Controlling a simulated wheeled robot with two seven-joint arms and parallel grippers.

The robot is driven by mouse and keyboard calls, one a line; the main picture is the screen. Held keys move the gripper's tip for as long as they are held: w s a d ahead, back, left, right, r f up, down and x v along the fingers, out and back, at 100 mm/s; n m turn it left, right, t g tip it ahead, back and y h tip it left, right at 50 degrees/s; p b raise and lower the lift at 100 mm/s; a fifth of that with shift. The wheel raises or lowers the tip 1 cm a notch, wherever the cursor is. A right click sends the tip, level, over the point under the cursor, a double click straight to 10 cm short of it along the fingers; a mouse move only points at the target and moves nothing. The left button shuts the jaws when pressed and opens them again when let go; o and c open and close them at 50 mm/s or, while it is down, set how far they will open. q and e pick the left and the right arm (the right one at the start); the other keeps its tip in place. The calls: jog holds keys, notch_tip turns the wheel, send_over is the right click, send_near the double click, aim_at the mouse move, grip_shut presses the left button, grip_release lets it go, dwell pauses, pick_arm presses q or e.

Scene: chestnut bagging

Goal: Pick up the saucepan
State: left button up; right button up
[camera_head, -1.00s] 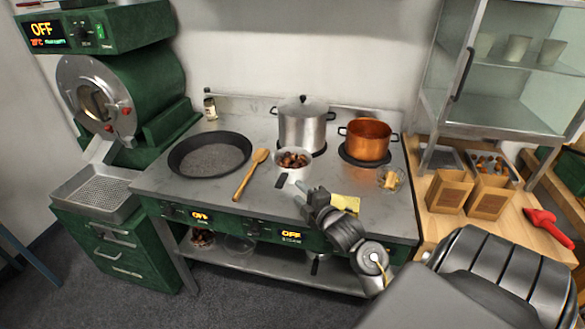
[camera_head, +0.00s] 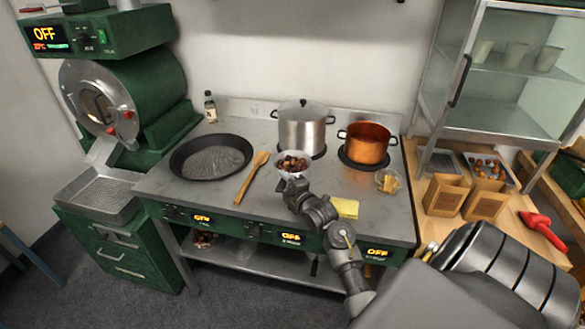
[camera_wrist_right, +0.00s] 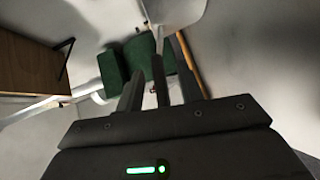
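The saucepan (camera_head: 293,168) is a small white pan with brown chestnuts in it, on the front middle of the steel cooktop. My right gripper (camera_head: 290,186) is at its front side, where it covers the handle in the head view. In the right wrist view the white pan (camera_wrist_right: 176,10) is at the top. Its dark handle runs down between the two fingers of my right gripper (camera_wrist_right: 158,88). The fingers look apart, with gaps on both sides of the handle. My left gripper is not in view.
A frying pan (camera_head: 211,157) and wooden spoon (camera_head: 251,178) lie left of the saucepan. A steel pot (camera_head: 302,128) and copper pot (camera_head: 367,143) stand behind. A yellow sponge (camera_head: 345,208) and glass bowl (camera_head: 389,181) are to the right.

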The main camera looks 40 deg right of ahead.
jog(key=shift+x, duration=0.8)
jog(key=shift+s, duration=0.1)
jog(key=shift+c, duration=0.5)
grip_shut()
jog(key=shift+r, duration=0.1)
